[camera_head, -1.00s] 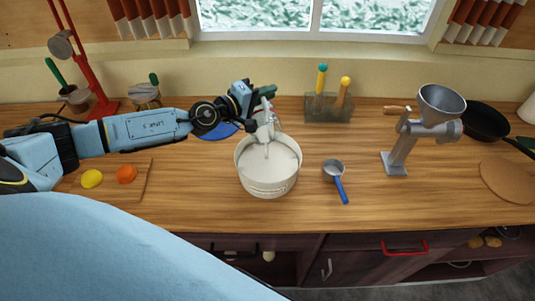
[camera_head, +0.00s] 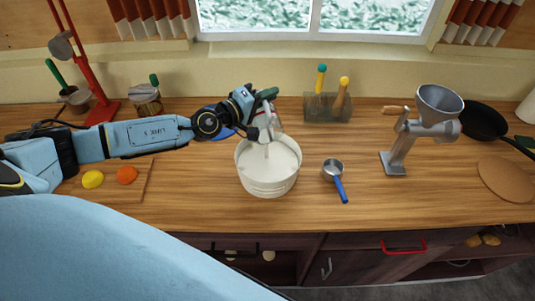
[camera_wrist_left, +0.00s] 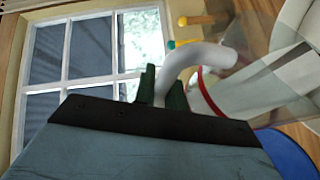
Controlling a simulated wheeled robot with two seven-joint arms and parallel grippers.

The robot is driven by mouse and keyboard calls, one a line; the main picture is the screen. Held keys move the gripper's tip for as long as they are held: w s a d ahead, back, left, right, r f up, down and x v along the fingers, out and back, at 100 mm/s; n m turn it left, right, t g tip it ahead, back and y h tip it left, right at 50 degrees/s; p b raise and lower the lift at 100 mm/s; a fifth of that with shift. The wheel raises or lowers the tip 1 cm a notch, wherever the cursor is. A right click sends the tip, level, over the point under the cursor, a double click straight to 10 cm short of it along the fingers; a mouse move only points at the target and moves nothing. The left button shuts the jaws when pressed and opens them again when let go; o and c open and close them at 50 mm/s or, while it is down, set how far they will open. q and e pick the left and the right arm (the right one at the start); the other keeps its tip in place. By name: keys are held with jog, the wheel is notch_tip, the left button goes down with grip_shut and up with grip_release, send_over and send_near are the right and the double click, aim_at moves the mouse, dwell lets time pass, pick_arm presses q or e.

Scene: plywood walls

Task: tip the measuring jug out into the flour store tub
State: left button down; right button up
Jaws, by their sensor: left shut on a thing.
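The measuring jug (camera_head: 273,122) is clear-walled with a white handle, and hangs tilted over the back of the flour store tub. The wrist view shows the jug's handle (camera_wrist_left: 205,60), a red line on its wall and something white inside. My left gripper (camera_wrist_left: 163,90) is shut on this handle; in the head view the gripper (camera_head: 263,100) is above the tub's back rim. The flour store tub (camera_head: 268,187) is a round off-white bucket, upright on the counter, with white content. A thin pale vertical strip shows between jug and tub. My right gripper is not in view.
A blue-handled scoop (camera_head: 336,180) lies right of the tub. A grey grinder (camera_head: 403,140) stands further right. Behind is a holder (camera_head: 328,108) with two tools. A board (camera_head: 130,190) with a lemon and an orange is at left. The counter's front is clear.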

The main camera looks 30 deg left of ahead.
pick_arm(q)
jog(key=shift+s+d+r+m+t, duration=0.25)
jog(key=shift+s+d+m+t, duration=0.15)
jog(key=shift+s+d+m, duration=0.4)
dwell(0.5)
